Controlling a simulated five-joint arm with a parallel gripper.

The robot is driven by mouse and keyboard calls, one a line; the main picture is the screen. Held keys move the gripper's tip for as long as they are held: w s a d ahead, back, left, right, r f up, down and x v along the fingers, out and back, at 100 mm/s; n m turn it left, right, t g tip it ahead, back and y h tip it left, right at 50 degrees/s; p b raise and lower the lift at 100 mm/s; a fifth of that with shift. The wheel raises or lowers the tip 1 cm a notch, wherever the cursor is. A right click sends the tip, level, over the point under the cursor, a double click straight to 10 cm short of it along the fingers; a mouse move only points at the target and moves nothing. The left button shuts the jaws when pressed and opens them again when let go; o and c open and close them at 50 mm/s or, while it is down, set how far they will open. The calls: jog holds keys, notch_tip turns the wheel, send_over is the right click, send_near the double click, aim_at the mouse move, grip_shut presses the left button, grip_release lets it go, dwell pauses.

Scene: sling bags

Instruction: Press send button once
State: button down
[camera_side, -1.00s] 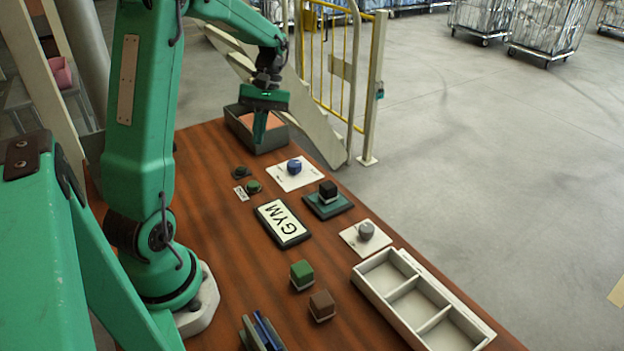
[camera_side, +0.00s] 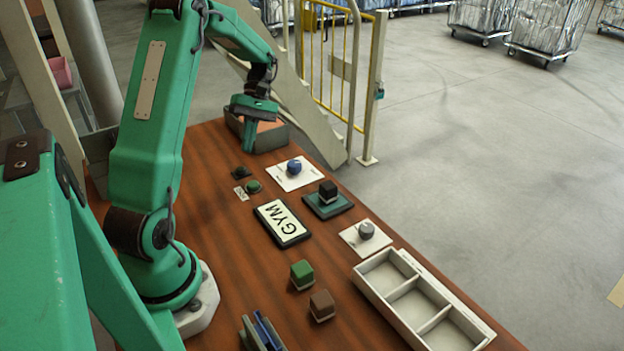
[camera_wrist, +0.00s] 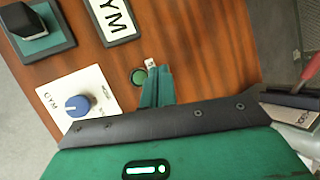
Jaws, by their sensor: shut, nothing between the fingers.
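A round green button (camera_side: 254,187) in a dark base sits on the brown table beside a small white label (camera_side: 241,193), whose text is too small to read. A darker round button (camera_side: 241,172) sits just behind it. The green button (camera_wrist: 138,76) and the label (camera_wrist: 151,63) also show in the wrist view, close to the fingertips. My gripper (camera_side: 249,149) is shut and empty. It hangs above the table, behind both buttons in the side view. In the wrist view my gripper (camera_wrist: 158,70) hides what lies below it, and the darker button cannot be seen.
A blue knob (camera_side: 294,166) on a white plate, a black block (camera_side: 328,190) on a green base and a GYM sign (camera_side: 283,223) stand nearby. A grey bin (camera_side: 275,141) is right behind my gripper. A white divided tray (camera_side: 404,297) lies at the front right.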

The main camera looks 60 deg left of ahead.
aim_at(254, 182)
jog(key=shift+f, duration=0.15)
jog(key=shift+f, duration=4.25)
jog(key=shift+f, duration=0.9)
jog(key=shift+r, duration=0.9)
jog(key=shift+r, duration=0.15)
jog(key=shift+r, duration=2.4)
